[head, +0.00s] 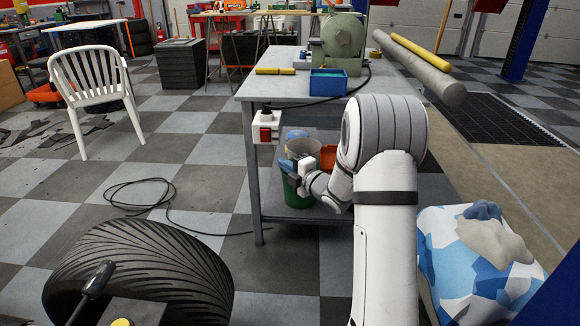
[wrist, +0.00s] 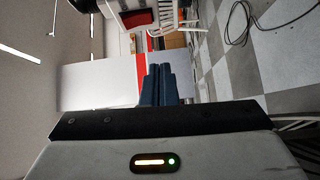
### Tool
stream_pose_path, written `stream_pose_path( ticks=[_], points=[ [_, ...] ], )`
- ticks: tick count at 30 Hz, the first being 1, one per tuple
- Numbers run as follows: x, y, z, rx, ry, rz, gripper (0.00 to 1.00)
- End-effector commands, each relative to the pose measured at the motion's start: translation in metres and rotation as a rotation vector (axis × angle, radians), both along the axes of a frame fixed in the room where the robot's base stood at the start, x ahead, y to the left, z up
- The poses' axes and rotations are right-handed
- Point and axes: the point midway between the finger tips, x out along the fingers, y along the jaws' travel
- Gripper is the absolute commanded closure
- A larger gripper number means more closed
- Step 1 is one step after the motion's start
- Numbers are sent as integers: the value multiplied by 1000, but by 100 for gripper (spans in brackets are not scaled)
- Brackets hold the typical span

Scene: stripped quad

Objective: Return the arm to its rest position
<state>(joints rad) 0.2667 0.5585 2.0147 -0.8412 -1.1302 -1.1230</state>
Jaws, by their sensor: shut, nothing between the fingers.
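My gripper (head: 286,166) is at the end of my bent white arm, in front of the grey workbench (head: 300,91) and below its top. In the head view it overlaps a green bucket (head: 296,190) on the lower shelf; I cannot tell whether they touch. In the wrist view my gripper's blue fingers (wrist: 158,68) are together, with nothing between them. My arm's upper links hide the bench's right front part.
A white switch box with a red switch (head: 265,133) hangs at the bench's front left, close to my gripper. Long tubes (head: 430,75) stick out at the right. A tyre (head: 140,270), a black cable (head: 165,200) and a blue-white bag (head: 475,265) lie on the floor.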

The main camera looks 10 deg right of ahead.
Motion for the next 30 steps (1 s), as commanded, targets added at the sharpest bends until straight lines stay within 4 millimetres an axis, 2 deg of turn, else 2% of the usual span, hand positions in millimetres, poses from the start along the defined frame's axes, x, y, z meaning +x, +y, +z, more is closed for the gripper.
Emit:
stream_pose_path(
  ticks=[6, 15, 18, 20, 23, 25, 30],
  points=[
    [-15, -8, -1, 0, -1, 0, 100],
    [-16, -8, -2, 0, -1, 1, 100],
    [-16, -9, 5, 2, 9, -9, 100],
    [-17, -9, 18, 9, 34, -31, 100],
    [-20, -12, 54, 37, 117, -109, 100],
    [-27, -17, 86, 75, 202, -195, 100],
    [-64, -27, 157, 228, 434, -440, 100]
  ],
)
